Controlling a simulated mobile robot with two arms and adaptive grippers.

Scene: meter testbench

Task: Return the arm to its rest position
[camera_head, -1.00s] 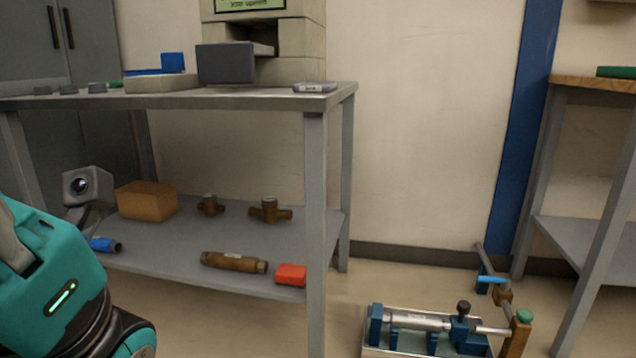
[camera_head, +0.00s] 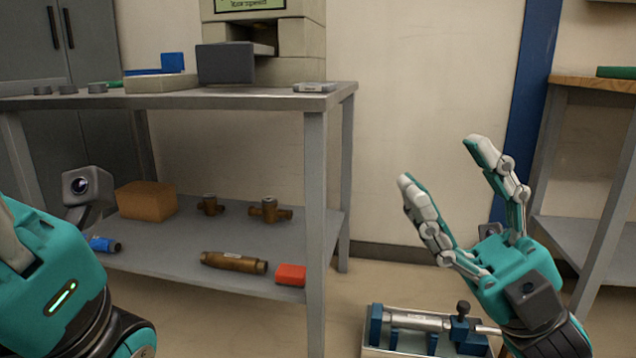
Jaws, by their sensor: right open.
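My right gripper (camera_head: 439,164) is in the head camera view at the right, raised with its two fingers pointing up and spread apart. It is open and nothing shows between the fingers. Its teal arm comes in from the bottom right and hides part of the floor fixture behind it. My left arm, teal with a green light strip, shows at the left edge; its gripper fingers do not show.
A grey workbench (camera_head: 255,101) has a lower shelf with brown fittings, a red block (camera_head: 291,275) and a cardboard-coloured box (camera_head: 146,201). A test fixture (camera_head: 415,323) stands at the bottom right. Another table (camera_head: 597,86) is at the right edge. Open wall space lies between.

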